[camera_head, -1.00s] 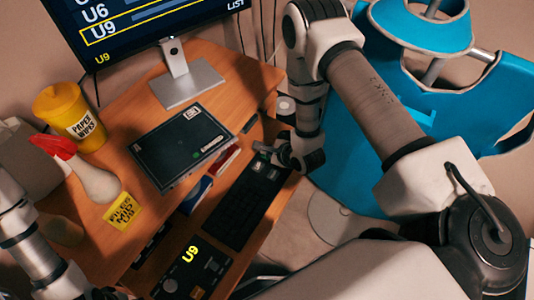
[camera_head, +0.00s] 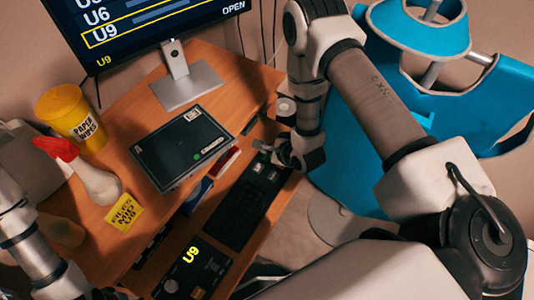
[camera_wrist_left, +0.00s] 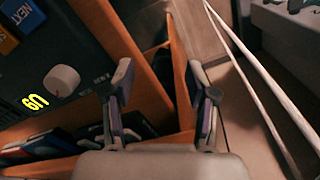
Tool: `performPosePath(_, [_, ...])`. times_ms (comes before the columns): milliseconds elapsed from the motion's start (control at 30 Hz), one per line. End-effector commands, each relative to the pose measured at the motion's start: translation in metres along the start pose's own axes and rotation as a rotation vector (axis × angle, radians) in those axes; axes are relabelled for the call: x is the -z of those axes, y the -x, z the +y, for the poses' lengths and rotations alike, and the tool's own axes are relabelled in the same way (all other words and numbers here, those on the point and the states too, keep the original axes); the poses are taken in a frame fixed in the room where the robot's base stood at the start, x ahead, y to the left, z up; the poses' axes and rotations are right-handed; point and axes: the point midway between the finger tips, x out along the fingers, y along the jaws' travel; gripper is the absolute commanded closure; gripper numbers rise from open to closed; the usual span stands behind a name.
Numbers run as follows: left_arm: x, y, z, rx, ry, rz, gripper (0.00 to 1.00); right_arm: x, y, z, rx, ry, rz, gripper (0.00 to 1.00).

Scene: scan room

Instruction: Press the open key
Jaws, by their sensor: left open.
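The dark keyboard (camera_head: 237,207) lies on the lower shelf of the desk, with a few light-marked keys at its far end. Their labels are too small to read, so I cannot tell which is the open key. My right gripper (camera_head: 263,150) is over or just beside that far end. I cannot tell whether it touches a key or whether its fingers are apart. The monitor (camera_head: 150,25) shows a list with U9 outlined in yellow and the word OPEN at its lower right. My left gripper (camera_wrist_left: 160,85) is open and empty in the left wrist view.
A dark control box (camera_head: 190,272) showing U9 sits on the shelf nearer me; its knob (camera_wrist_left: 62,81) shows in the left wrist view. A tablet (camera_head: 182,150), yellow wipes tub (camera_head: 72,115), spray bottle (camera_head: 95,183) and yellow note (camera_head: 124,212) are on the desktop. A blue chair (camera_head: 450,120) stands right.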

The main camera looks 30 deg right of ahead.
Motion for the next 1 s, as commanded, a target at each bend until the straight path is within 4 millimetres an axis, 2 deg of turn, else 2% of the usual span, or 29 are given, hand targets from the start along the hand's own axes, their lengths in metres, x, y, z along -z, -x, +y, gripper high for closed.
performPosePath(267, [0.000, 0.003, 0.000, 0.000, 0.000, 0.000, 0.43, -0.002, 0.003, -0.002, 0.000, 0.000, 0.000, 1.00])
performPosePath(700, [0.000, 0.034, 0.000, 0.000, 0.000, 0.000, 0.43, -0.024, 0.033, -0.024, 0.000, 0.000, 0.000, 1.00])
performPosePath(1000, [0.000, 0.034, 0.000, 0.000, 0.000, 0.000, 0.43, -0.025, 0.035, -0.025, 0.000, 0.000, 0.000, 1.00])
